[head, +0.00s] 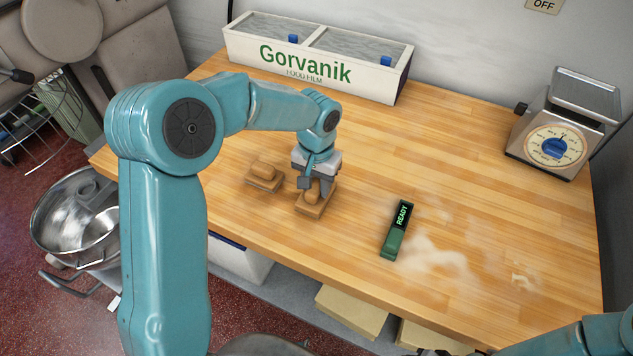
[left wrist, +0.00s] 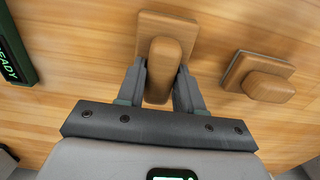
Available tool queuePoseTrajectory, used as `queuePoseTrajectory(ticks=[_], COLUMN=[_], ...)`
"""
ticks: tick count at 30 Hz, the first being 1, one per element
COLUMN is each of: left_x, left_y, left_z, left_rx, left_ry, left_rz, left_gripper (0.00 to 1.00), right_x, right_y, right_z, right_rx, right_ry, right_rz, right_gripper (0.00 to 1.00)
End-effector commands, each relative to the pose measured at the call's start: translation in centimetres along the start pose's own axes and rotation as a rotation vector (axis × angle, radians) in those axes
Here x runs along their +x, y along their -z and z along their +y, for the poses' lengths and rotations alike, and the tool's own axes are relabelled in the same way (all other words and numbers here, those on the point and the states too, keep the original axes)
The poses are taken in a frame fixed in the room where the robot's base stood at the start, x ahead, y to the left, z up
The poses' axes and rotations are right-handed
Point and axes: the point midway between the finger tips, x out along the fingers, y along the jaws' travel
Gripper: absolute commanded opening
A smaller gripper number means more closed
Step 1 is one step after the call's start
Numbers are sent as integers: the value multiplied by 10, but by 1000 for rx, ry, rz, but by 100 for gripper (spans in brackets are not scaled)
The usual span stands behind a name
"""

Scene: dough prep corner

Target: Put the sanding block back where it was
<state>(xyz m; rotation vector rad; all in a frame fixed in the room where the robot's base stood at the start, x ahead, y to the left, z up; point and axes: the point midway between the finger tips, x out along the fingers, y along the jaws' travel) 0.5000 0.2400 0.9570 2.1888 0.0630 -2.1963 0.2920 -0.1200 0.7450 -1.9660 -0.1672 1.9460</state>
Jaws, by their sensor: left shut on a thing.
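Two similar wooden blocks with raised grips are in view, and I cannot tell them apart by look. My left gripper (head: 315,187) is shut on the raised grip of one sanding block (head: 311,207). In the left wrist view its two fingers flank the grip of this block (left wrist: 166,24). The block is at or just above the table top; I cannot tell whether it touches. The other wooden block (head: 262,184) rests on the table to the left, and to the right in the left wrist view (left wrist: 268,84). My right gripper is not in view.
A green device reading READY (head: 391,243) lies right of the held block, by white flour smears (head: 437,258). A Gorvanik film box (head: 310,62) stands at the back, a dial scale (head: 551,143) at back right. The middle of the table (head: 420,150) is clear.

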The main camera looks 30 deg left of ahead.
Motion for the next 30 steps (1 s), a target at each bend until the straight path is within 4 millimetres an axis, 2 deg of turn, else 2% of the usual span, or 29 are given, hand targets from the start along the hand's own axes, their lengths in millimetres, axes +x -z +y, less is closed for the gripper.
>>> queuePoseTrajectory(ticks=[1, 3, 14, 17, 24, 30], left_x=[1, 1, -5, -20, -77, -110], left_y=[0, 0, 0, 1, 1, 1], left_z=[0, 0, 0, 0, 0, 0], left_rx=[0, 0, -1, -2, -1, 0], left_ry=[0, 0, 0, 0, -1, 0], left_rz=[0, 0, 1, 4, 5, 3], left_gripper=[42, 61, 61, 61, 61, 61], right_x=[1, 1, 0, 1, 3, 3], right_y=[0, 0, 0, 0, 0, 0], right_z=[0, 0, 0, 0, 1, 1], right_rx=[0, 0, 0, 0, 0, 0], right_ry=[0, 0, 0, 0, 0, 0], right_rz=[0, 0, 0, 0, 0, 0], right_gripper=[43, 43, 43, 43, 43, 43])
